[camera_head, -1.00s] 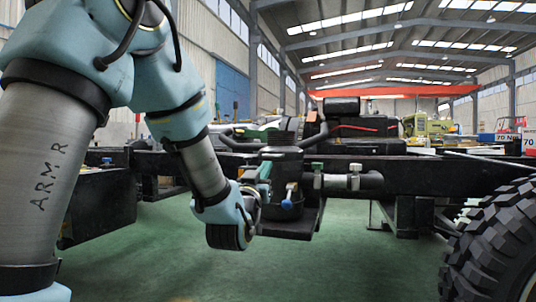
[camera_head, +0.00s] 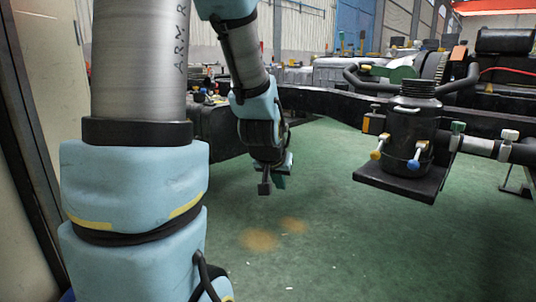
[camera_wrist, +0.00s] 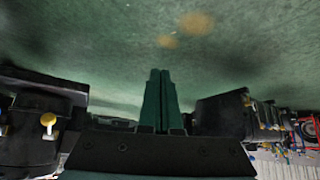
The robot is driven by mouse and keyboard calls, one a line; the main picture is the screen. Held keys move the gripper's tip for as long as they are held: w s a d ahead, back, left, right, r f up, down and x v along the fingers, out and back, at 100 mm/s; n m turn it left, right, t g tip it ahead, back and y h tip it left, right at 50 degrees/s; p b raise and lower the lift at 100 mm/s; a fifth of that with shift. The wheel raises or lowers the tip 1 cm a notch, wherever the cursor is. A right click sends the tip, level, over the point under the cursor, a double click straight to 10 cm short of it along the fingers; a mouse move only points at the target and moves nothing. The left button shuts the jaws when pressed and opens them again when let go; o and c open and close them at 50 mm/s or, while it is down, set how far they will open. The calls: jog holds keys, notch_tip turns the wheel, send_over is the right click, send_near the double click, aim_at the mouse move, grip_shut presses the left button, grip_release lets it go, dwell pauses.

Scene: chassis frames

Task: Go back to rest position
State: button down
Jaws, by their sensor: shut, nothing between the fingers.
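My gripper (camera_head: 272,184) hangs at the end of my arm in the head view, left of centre, above the green floor. It points down and is well apart from the chassis parts. In the wrist view my gripper's fingers (camera_wrist: 160,78) are together in the middle, with only green floor beyond their tips. Nothing is between them.
A black cylindrical unit (camera_head: 411,130) with yellow and blue knobs sits on a black plate (camera_head: 402,180) on the chassis at right. A dark chassis block (camera_head: 215,132) is behind my arm. A pale wall panel (camera_head: 45,70) stands at far left. The green floor (camera_head: 340,235) is open.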

jog(key=s+a+n+g+y+p, duration=0.25)
jog(key=s+a+g, duration=0.25)
jog(key=s+a, duration=0.55)
notch_tip(320, 180, up, 38)
jog(key=p, duration=3.8)
jog(key=shift+s+d+g, duration=0.3)
jog(key=shift+s+d, duration=0.05)
jog(key=shift+s, duration=0.05)
